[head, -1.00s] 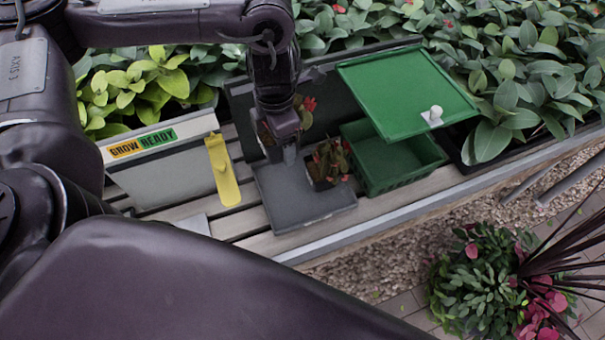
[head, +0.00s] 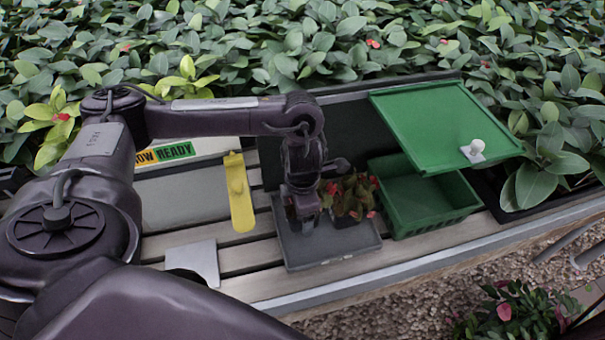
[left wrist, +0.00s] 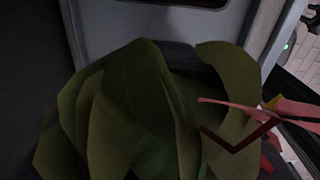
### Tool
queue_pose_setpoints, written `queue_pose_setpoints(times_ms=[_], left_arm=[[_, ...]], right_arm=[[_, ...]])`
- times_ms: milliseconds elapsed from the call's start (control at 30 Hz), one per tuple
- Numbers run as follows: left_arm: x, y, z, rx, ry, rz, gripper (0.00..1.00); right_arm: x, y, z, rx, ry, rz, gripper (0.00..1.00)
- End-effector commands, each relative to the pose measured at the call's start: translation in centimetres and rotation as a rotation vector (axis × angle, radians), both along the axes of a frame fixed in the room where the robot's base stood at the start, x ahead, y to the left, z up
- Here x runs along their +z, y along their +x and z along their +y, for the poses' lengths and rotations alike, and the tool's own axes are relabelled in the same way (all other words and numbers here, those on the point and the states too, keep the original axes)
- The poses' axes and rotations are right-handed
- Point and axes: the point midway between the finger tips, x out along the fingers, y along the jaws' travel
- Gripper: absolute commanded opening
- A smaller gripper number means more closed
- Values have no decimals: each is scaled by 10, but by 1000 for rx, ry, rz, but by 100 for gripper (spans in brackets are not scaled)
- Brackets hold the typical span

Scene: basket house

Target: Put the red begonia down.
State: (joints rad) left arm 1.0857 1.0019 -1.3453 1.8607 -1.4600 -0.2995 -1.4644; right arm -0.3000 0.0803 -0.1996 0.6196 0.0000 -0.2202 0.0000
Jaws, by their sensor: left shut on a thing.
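My left gripper (head: 302,212) reaches down over a flat dark grey tray (head: 325,250) on the slatted bench. It is shut on a red begonia, whose green leaves (left wrist: 140,110) and red petals fill much of the left wrist view. My right gripper is not in view.
A green crate (head: 425,212) stands right of the tray, with a green lid (head: 435,125) with a white knob tilted above it. A yellow tool (head: 240,195) and a sign panel (head: 180,152) are at left. A grey plate (head: 193,260) lies on the slats. The tray's front is bare.

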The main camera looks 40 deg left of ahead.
Motion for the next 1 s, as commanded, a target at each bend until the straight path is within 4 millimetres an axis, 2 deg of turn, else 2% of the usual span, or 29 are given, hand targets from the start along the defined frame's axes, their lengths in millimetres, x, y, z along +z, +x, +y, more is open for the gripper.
queue_pose_setpoints(times_ms=[200, 667, 700, 867, 1000], left_arm=[[-34, -1, 0, 1, 0, 3, 46], [-41, 0, 0, 0, 0, 0, 46], [-40, 0, 0, 0, 1, 1, 78], [-40, 0, 0, 0, 1, 1, 97], [-40, 0, 0, 0, 1, 1, 97]], right_arm=[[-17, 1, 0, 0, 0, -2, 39], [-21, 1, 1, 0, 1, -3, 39], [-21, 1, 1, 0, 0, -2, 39], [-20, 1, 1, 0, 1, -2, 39], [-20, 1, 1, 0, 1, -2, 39]])
